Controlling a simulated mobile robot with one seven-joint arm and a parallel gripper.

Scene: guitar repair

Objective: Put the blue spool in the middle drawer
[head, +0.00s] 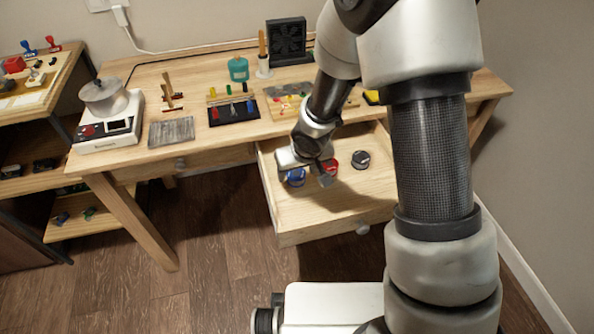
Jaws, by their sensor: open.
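The blue spool (296,177) lies in the pulled-out drawer (335,208) of the desk, near its left side. My gripper (309,172) is open and low over the drawer, right at the blue spool, and covers part of it. I cannot tell whether the fingers touch the spool or stand around it. A red spool (331,166) sits just to the right, partly behind the gripper. Any drawer further right is hidden by my arm.
A black spool (360,159) sits in the same drawer, further right. The drawer's front part is clear.

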